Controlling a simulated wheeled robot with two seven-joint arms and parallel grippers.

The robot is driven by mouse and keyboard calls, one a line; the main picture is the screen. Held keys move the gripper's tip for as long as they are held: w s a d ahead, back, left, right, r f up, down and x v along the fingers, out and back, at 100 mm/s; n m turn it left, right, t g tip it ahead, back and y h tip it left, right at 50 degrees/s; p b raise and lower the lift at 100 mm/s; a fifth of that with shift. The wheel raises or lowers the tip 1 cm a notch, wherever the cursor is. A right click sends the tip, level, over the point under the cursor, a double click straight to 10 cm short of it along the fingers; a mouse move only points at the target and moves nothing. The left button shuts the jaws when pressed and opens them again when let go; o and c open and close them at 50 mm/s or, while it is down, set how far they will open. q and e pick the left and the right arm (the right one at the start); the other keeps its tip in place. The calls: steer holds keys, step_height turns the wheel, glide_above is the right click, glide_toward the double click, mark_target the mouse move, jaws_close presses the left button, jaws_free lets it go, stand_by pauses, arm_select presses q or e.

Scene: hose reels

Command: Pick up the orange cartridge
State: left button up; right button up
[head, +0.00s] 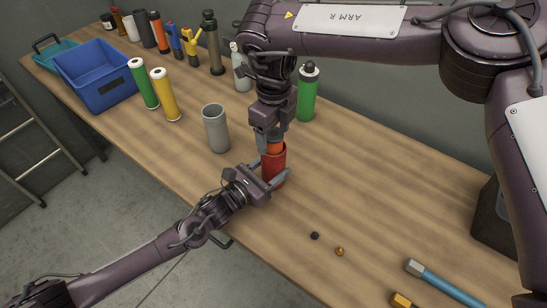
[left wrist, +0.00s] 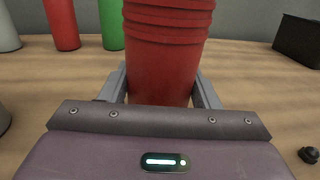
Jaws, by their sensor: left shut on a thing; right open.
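The orange cartridge (head: 275,147) stands in the mouth of a red cylindrical holder (head: 272,170); only a narrow orange band shows, and the rest is hidden by the holder and gripper. My right gripper (head: 270,142) comes straight down from above, its fingers open around the cartridge's top; whether they touch it I cannot tell. My left gripper (head: 275,181) is shut on the red holder from the side. In the left wrist view the ribbed red holder (left wrist: 165,60) stands upright between the left fingers; the orange cartridge is out of that picture.
A grey cup (head: 215,130) stands left of the holder. Green (head: 143,84) and yellow (head: 164,95) cylinders and a blue bin (head: 97,78) are farther left. A green bottle (head: 307,95) stands behind. Small black (head: 315,236) and brass (head: 340,252) pieces lie in front.

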steer(key=shift+f, duration=0.75)
steer(key=shift+r, duration=0.1)
steer(key=c, duration=1.4)
step_height(320, 180, up, 18)
arm_select(q)
steer(key=o, duration=1.2)
steer(key=shift+c, duration=0.2)
arm_select(e)
steer(key=shift+w, duration=0.1)
